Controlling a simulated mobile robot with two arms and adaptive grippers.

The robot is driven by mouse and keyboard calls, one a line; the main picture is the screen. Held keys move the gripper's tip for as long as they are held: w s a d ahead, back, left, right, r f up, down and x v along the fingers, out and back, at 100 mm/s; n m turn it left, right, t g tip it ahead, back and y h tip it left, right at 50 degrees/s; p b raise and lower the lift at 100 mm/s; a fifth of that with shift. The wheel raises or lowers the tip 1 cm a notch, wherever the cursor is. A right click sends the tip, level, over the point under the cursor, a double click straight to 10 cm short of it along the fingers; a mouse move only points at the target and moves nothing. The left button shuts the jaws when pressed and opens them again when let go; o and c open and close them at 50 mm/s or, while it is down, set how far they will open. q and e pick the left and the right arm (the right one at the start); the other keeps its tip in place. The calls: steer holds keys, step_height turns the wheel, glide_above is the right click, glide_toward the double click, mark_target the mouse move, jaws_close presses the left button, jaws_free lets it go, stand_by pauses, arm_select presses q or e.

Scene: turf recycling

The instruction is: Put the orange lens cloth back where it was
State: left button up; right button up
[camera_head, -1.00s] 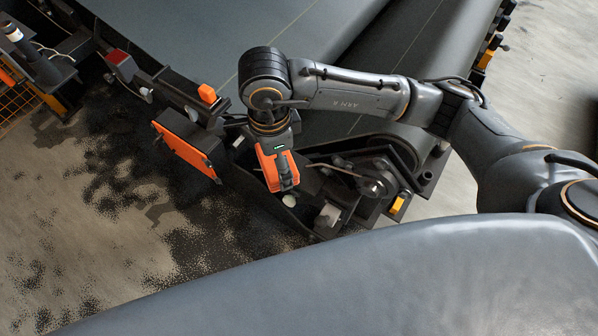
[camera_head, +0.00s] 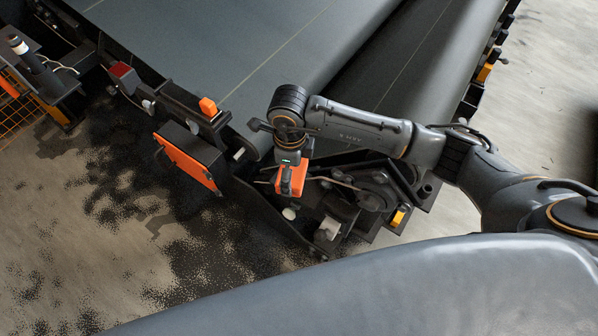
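My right gripper (camera_head: 291,190) hangs at the end of the arm that comes in from the right, over the roller end of the conveyor. Orange surfaces show on both sides of its dark end. I cannot tell whether this orange is the lens cloth or part of the gripper, and the fingertips are too small to read. No cloth can be made out for certain elsewhere. My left gripper is not in view.
The wide grey conveyor belt (camera_head: 225,50) fills the upper middle. An orange block (camera_head: 208,107) sits on its side frame, above an orange-faced dark box (camera_head: 186,163). A red-topped box (camera_head: 122,74) is further left. Dark granules cover the floor (camera_head: 110,200).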

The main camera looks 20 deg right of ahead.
mark_target(297, 170)
steer(key=shift+w+d+f, duration=0.3)
steer(key=shift+d+f, duration=0.1)
steer(key=shift+f, duration=0.2)
steer(key=shift+w+d+f, duration=0.3)
steer(key=shift+d+f, duration=0.1)
steer(key=shift+f, duration=0.2)
steer(key=shift+w+d+f, duration=0.1)
steer(key=shift+d+f, duration=0.05)
steer(key=shift+f, duration=0.85)
steer(key=shift+w+d+f, duration=0.1)
steer(key=shift+d+f, duration=0.05)
steer(key=shift+f, duration=0.8)
steer(key=shift+f, duration=0.1)
steer(key=shift+f, duration=0.3)
steer(key=o, duration=0.8)
steer(key=shift+c, duration=0.2)
steer(key=shift+r, duration=0.1)
